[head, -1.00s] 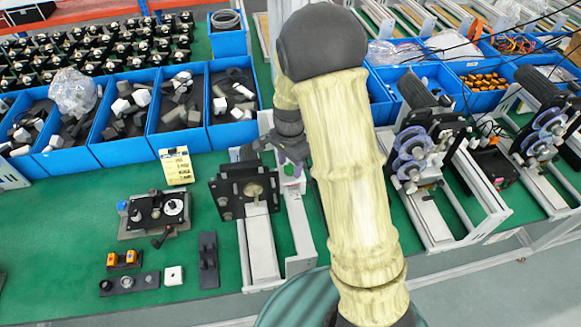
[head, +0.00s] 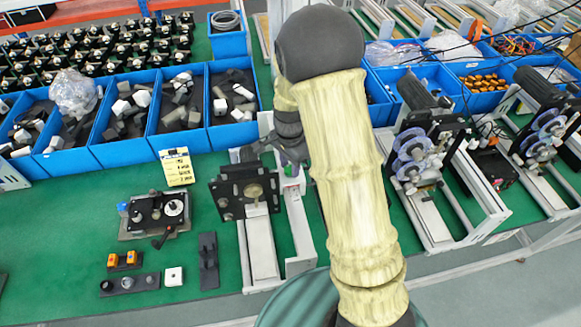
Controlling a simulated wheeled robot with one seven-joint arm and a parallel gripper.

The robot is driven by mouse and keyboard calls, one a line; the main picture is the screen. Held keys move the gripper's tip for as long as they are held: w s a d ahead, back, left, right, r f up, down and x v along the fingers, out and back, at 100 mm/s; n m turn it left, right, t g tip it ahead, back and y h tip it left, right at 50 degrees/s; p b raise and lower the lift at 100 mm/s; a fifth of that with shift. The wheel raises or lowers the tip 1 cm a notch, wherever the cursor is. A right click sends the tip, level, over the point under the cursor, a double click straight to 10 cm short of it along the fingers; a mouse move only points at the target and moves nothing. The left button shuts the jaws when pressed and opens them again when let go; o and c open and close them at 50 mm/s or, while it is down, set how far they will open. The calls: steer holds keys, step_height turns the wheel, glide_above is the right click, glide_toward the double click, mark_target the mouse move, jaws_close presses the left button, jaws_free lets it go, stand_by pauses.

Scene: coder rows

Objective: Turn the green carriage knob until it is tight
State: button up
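The coder carriage is a black square plate (head: 237,194) with a brass-coloured round part in its middle. It stands on a pale rail (head: 261,248) in a metal frame on the green bench. My gripper (head: 287,165) is at the right rear of this plate, pointing down beside the frame. My own pale arm covers much of the space right of it. A small patch of green and pale colour shows at the fingertips. The green knob cannot be made out clearly there, and whether the fingers touch it or close on it is hidden.
A yellow label card (head: 177,167) stands left of the carriage. A small black device (head: 155,213) and loose parts lie further left. Similar coder units (head: 415,160) stand on the right.

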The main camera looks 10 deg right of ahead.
steer(key=c, duration=0.5)
steer(key=shift+o, duration=0.2)
steer(key=m+p, duration=0.2)
steer(key=m, duration=0.2)
steer(key=shift+r+p, duration=0.2)
steer(key=shift+p, duration=0.2)
steer(key=m+p, duration=0.3)
steer(key=m, duration=0.2)
steer(key=shift+f+m, duration=0.3)
steer(key=shift+m, duration=0.4)
